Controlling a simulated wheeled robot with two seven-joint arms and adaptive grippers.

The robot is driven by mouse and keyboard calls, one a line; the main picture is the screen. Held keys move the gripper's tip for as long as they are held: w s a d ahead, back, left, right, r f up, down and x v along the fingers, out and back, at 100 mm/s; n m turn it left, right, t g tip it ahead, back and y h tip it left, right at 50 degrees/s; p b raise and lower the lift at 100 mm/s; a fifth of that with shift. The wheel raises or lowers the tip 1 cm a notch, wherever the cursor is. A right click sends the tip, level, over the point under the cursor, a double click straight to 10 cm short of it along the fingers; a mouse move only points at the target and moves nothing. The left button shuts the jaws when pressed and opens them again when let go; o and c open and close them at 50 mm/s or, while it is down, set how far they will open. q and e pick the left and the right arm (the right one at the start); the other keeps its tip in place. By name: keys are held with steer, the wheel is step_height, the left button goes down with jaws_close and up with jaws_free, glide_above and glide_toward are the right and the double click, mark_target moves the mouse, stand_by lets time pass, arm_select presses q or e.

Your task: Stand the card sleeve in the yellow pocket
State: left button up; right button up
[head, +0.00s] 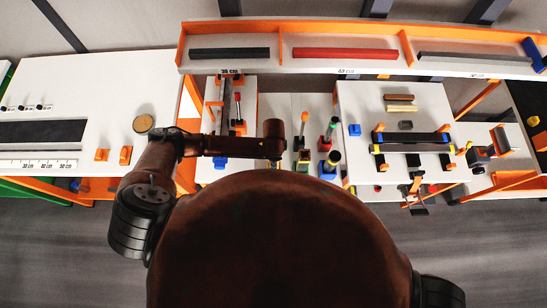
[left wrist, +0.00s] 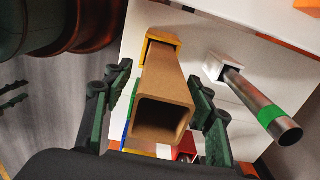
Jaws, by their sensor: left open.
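The card sleeve (left wrist: 165,80) is a brown, hollow square tube in the left wrist view. Its open end faces the camera and its far end sits inside the yellow pocket (left wrist: 164,36), whose rim shows around it. It appears to stand upright there. My left gripper (left wrist: 158,78) is open, with one dark green finger on each side of the sleeve. I cannot tell whether either finger touches it. My right gripper is not in view.
A silver tube with a green band (left wrist: 262,100) stands in a white pocket (left wrist: 217,66) right of the sleeve. Several coloured holders, including a blue one (head: 327,168), stand close by on the white table. A long shelf with a red bar (head: 345,54) runs behind.

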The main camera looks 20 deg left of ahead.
arm_select(q)
step_height(320, 180, up, 12)
stand_by(0.6)
stand_by(0.5)
